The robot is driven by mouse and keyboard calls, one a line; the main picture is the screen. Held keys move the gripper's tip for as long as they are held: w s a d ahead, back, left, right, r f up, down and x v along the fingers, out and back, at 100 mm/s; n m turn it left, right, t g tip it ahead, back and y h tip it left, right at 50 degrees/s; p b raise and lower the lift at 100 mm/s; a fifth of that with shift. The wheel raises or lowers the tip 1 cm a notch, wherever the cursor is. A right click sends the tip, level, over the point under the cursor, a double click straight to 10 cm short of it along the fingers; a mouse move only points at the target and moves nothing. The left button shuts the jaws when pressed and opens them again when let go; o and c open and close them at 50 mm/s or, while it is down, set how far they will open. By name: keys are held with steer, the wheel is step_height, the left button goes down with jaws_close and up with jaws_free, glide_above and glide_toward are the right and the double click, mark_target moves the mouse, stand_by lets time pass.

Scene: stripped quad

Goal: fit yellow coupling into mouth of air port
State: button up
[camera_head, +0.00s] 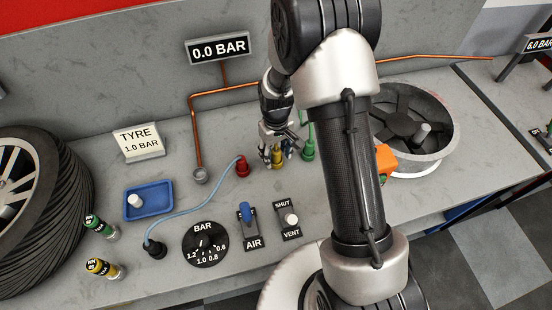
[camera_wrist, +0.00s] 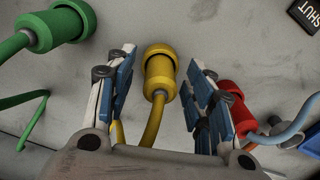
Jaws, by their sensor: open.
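The yellow coupling (camera_head: 278,157) stands on the grey bench between a red and a green coupling. In the wrist view the yellow coupling (camera_wrist: 160,72) lies between my two fingers, its yellow hose running down toward the palm. My gripper (camera_head: 277,150) is open, with a finger on each side of the coupling and a visible gap to both in the wrist view (camera_wrist: 160,88). A grey round port (camera_head: 199,175) sits at the lower end of the copper pipe, left of the couplings. It carries no label that I can read.
The red coupling (camera_head: 242,167), with a pale blue hose, and the green coupling (camera_head: 309,150) flank the yellow one closely. A blue tray (camera_head: 163,201), the BAR dial (camera_head: 205,245) and the AIR switch (camera_head: 248,228) are on the bench. Bare bench lies around the port.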

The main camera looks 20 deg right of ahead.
steer(key=shift+c, duration=0.3)
jaws_close()
stand_by(0.4)
